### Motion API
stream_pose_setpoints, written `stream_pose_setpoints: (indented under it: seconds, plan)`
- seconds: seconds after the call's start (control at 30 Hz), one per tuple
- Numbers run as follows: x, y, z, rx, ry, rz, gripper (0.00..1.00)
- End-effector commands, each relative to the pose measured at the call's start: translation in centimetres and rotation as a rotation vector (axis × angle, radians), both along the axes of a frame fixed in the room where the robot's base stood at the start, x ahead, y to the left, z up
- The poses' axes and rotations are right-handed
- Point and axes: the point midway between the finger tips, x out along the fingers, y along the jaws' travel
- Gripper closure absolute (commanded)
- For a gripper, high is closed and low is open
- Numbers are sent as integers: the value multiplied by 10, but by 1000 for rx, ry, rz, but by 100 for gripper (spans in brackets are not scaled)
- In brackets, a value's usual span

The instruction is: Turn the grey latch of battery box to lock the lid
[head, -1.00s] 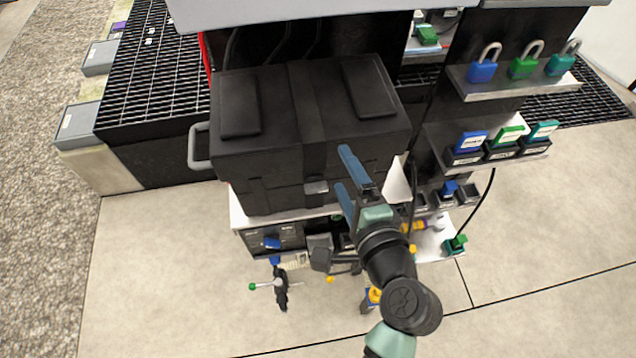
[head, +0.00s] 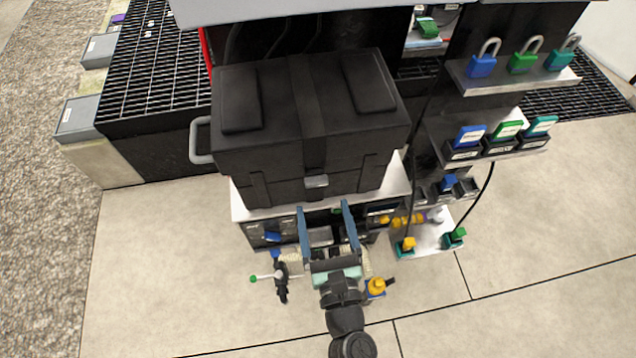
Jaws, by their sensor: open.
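The black battery box (head: 280,155) stands on a white shelf (head: 240,205), with its lid (head: 310,95) down on top. The small grey latch (head: 317,181) is on the middle of the box's front face. My gripper (head: 324,208) is open, its two blue fingers spread left and right. In the picture the fingertips lie just below the latch, one to each side of it, and nothing is between them. The exact gap in depth between fingertips and box cannot be told. The latch is in plain view.
A grey handle (head: 200,140) sticks out on the box's left side. Shelves at the right carry padlocks (head: 482,66) and labelled blocks (head: 470,137). Below the box are a panel with a green-tipped lever (head: 265,277), yellow parts (head: 376,287) and hanging cables. Open floor lies in front.

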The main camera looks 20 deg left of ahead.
Motion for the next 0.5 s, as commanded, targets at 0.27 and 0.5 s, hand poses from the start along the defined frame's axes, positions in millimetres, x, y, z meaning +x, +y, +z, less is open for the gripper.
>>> stream_pose_setpoints:
  seconds: [0.27, 0.5]
  plan:
    - [40, 27, 1, -2, -3, 1, 12]
    - [51, 34, 0, -2, 0, 0, 12]
